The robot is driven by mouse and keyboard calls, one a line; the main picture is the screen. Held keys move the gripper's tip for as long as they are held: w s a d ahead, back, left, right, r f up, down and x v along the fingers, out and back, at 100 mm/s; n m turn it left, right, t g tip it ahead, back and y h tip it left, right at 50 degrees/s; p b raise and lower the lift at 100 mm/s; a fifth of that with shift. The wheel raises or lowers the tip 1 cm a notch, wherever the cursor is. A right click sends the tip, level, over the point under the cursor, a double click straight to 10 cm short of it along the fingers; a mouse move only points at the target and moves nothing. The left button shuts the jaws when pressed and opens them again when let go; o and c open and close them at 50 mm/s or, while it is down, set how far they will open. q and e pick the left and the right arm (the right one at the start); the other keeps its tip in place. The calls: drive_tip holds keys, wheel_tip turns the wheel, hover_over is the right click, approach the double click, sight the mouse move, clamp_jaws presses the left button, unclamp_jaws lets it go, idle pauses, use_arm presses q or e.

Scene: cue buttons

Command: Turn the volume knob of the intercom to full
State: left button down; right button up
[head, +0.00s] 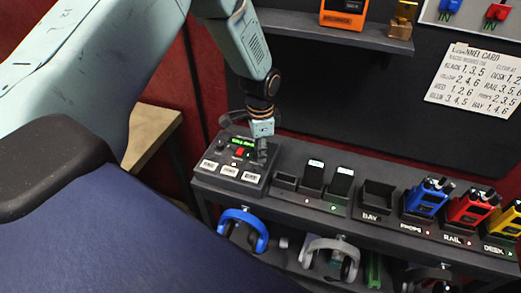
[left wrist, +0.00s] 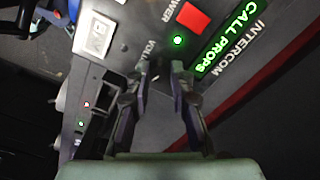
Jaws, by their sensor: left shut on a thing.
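The intercom (head: 228,186) is a dark box at the left end of the shelf, with a green-lit display, a red power button and a row of white buttons. In the left wrist view the intercom's display (left wrist: 226,42) reads CALL PROPS. My left gripper (head: 262,151) is at the right side of the intercom, pointing down. In the left wrist view my left gripper (left wrist: 160,72) has its fingertips beside the partly covered VOLUME label, shut on the volume knob. The fingers hide most of the knob, so its setting cannot be read. My right gripper is not in view.
Right of the intercom stand charging slots with dark devices (head: 342,181), an empty BAY slot (head: 378,195), and blue (head: 425,197), red and yellow radios. A blue headset (head: 243,229) hangs below. A channel card (head: 475,80) is on the back wall.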

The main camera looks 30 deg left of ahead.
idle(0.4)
use_arm(q)
drive_tip(key=c, duration=1.2)
unclamp_jaws()
drive_tip(key=shift+o, duration=0.2)
wheel_tip(320, 180, up, 12)
